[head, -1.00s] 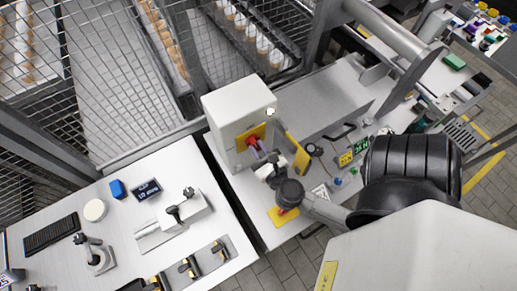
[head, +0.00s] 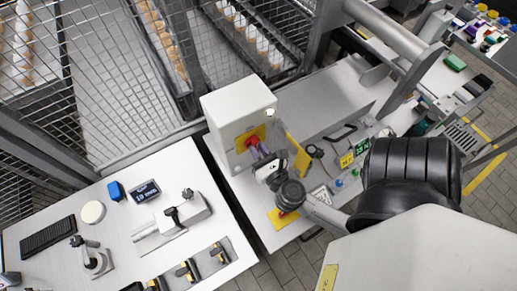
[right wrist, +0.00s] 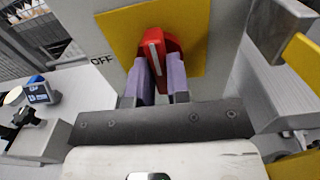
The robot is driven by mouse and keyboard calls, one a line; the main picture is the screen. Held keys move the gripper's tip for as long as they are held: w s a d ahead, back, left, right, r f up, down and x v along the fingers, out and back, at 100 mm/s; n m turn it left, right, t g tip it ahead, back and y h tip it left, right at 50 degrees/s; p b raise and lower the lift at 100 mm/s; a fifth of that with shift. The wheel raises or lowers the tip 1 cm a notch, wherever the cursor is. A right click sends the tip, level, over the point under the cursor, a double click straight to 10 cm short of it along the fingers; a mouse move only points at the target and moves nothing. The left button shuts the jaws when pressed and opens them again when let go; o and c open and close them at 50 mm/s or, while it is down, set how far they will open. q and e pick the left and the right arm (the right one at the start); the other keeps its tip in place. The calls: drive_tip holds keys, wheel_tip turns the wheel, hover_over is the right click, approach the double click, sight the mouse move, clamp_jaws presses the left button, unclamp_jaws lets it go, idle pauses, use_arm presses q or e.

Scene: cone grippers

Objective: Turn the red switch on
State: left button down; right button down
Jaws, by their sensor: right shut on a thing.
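The red switch (right wrist: 160,48) is a rotary knob with a white line, on a yellow plate (right wrist: 196,32) on the front of a white box (head: 236,112). Its white line stands near upright, leaning slightly. The word OFF is printed left of the plate in the right wrist view. My right gripper (right wrist: 160,82) has its two purple fingers shut on the lower part of the knob, one on each side. In the head view the red switch (head: 252,141) shows just beyond my right gripper (head: 258,154). My left gripper is not in view.
A yellow-edged open cover (head: 299,157) stands right of the switch, close to my right wrist. Wire mesh fencing (head: 100,60) closes the back.

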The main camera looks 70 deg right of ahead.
drive_tip(key=c, duration=1.1)
unclamp_jaws()
drive_tip(key=shift+s, duration=0.1)
drive_tip(key=shift+b+v, duration=2.5)
drive_tip(key=shift+v, duration=4.35)
